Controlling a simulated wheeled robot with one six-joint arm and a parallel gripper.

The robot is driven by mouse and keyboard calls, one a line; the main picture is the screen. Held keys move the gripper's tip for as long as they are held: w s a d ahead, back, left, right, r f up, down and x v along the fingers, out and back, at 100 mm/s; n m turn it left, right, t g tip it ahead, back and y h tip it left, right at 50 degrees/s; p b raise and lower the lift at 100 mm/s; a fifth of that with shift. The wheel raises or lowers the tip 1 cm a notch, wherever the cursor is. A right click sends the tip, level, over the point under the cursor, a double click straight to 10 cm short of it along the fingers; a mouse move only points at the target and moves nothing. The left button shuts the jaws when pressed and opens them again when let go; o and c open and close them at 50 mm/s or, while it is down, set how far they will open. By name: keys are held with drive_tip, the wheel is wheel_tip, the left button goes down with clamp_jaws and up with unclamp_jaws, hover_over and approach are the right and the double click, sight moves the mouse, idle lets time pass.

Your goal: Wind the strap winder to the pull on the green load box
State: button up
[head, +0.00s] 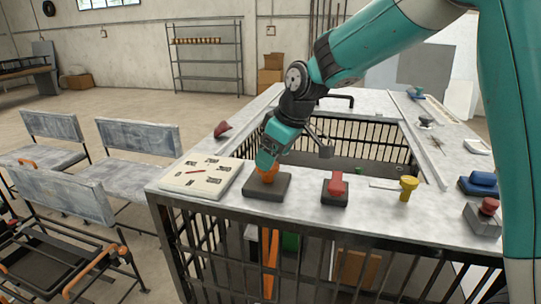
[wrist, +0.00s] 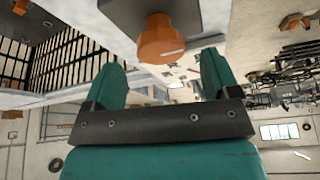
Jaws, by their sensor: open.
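An orange knob, which looks like the strap winder (head: 266,174), stands on a dark square base (head: 280,187) on the counter's near side. My gripper (head: 267,162) points down right over it. In the wrist view the orange knob (wrist: 161,42) sits at the opening between my two spread fingers (wrist: 160,62), with room on both sides; I cannot tell whether they touch it. A green box (head: 290,241), likely the load box, is partly hidden behind the bars below the counter. An orange strap (head: 270,258) hangs beneath the winder.
A pale panel with small dark markings and a red pointer (head: 196,171) lies left of the winder. A red knob on a dark base (head: 336,186) and a yellow knob (head: 408,188) stand to the right. A barred frame (head: 225,237) fronts the counter. Grey chairs (head: 137,149) stand left.

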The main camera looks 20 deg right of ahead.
drive_tip(key=shift+x, duration=1.35)
drive_tip(key=c, duration=0.9)
drive_tip(key=shift+a+m, duration=0.1)
drive_tip(key=shift+m, duration=0.2)
drive_tip(key=m+t+h+b, duration=0.1)
drive_tip(key=m, duration=0.2)
drive_tip(key=shift+s+a+m+b, duration=0.1)
drive_tip(key=shift+a+m+b, duration=0.05)
drive_tip(key=shift+m+b, duration=0.25)
drive_tip(key=m+h+b, duration=0.1)
drive_tip(key=m+h, duration=0.1)
drive_tip(key=m, duration=0.3)
drive_tip(key=shift+a+r, duration=0.1)
drive_tip(key=shift+a, duration=0.05)
drive_tip(key=shift+m+h, duration=0.3)
drive_tip(key=shift+m, duration=0.1)
